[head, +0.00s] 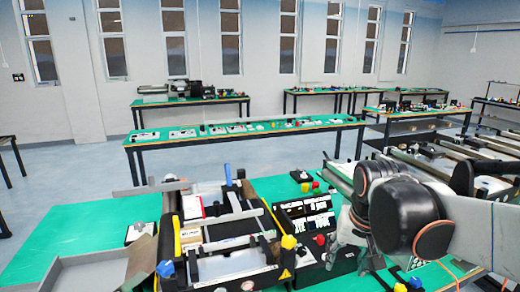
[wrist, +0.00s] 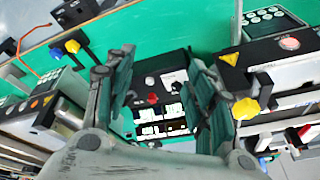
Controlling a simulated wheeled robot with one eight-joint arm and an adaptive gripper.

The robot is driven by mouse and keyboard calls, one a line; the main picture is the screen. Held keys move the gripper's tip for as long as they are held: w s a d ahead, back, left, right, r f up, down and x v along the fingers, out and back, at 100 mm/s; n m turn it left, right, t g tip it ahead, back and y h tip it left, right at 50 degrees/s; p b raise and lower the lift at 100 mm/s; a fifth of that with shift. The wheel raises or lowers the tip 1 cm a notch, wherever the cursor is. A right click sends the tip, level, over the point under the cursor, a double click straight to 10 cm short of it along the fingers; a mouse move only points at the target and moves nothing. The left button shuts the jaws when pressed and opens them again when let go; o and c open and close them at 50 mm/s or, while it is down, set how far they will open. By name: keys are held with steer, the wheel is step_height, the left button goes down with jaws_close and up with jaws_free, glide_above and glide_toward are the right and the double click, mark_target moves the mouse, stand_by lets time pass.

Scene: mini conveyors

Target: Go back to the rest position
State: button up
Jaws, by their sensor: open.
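My gripper (head: 350,258) hangs at the right of the head view, over the green table beside the black control panel (head: 308,218). In the wrist view its two fingers (wrist: 162,92) stand wide apart with nothing between them. Behind the gap lie the green table top (wrist: 180,35) and the panel's lit display (wrist: 160,120).
A mini conveyor (head: 225,235) with yellow-capped posts stands left of the panel. A grey tray (head: 85,272) lies at the front left. More conveyors (head: 425,160) line the right side. A long green-topped table (head: 240,131) stands farther back, with open floor before it.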

steer(key=s+f+n+t, duration=0.1)
steer(key=s+n+t, duration=0.2)
steer(key=s, duration=0.9)
steer(key=shift+s+d+t, duration=0.15)
steer(key=shift+s+t, duration=0.1)
steer(key=shift+t, duration=0.25)
